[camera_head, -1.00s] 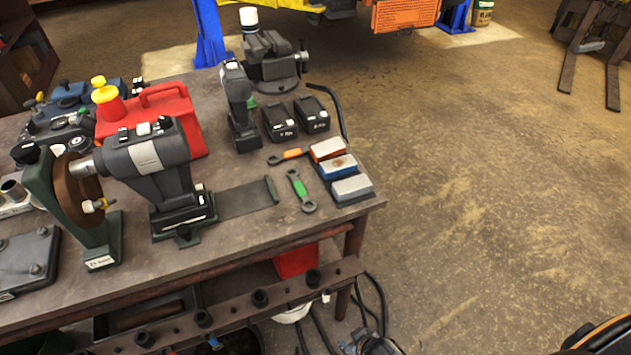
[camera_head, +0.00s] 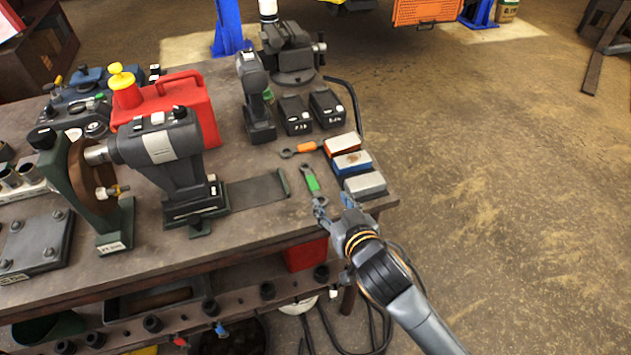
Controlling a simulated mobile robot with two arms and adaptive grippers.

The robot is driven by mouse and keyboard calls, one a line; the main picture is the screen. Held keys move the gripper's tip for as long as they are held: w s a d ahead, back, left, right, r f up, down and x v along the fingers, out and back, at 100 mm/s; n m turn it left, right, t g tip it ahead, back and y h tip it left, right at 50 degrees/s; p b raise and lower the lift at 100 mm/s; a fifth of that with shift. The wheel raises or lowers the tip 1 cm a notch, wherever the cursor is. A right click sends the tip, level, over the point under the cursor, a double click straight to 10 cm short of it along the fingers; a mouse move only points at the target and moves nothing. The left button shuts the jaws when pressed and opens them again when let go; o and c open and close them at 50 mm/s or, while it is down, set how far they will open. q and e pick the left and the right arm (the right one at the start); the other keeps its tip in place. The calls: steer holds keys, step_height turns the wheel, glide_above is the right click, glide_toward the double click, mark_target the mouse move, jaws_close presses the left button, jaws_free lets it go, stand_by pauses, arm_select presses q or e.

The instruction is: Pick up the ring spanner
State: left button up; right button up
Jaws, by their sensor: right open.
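Two spanners lie on the workbench (camera_head: 255,225) near its right end. One has a green middle (camera_head: 312,184) and points toward the bench's front edge. The other has an orange handle (camera_head: 307,147) and lies farther back, its far end by the stones. I cannot tell for sure which is the ring spanner. My right gripper (camera_head: 333,203) is open over the front edge, its fingers at the near end of the green spanner and partly hiding that end. I cannot tell whether they touch it. My left gripper is out of view.
Orange, blue and grey sharpening stones (camera_head: 364,184) stand just right of the green spanner. A bench grinder (camera_head: 165,150) with a flat plate stands to the left. Two black batteries (camera_head: 296,114) and a drill (camera_head: 256,100) are behind. A red can (camera_head: 198,105) stands farther left.

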glide_toward(313, 182)
steer(key=shift+w+a+f, duration=0.1)
steer(key=shift+w+f, duration=0.05)
steer(key=shift+w, duration=0.95)
steer(key=x, duration=0.2)
steer(key=p+x, duration=0.1)
steer(key=x, duration=0.1)
steer(key=shift+s+a+f+p, duration=0.1)
steer(key=shift+a+f+p, duration=0.05)
steer(key=shift+a+p, duration=0.15)
steer(key=shift+w+a+f, duration=0.1)
steer(key=shift+w+f, duration=0.25)
steer(key=shift+w, duration=0.2)
jaws_close()
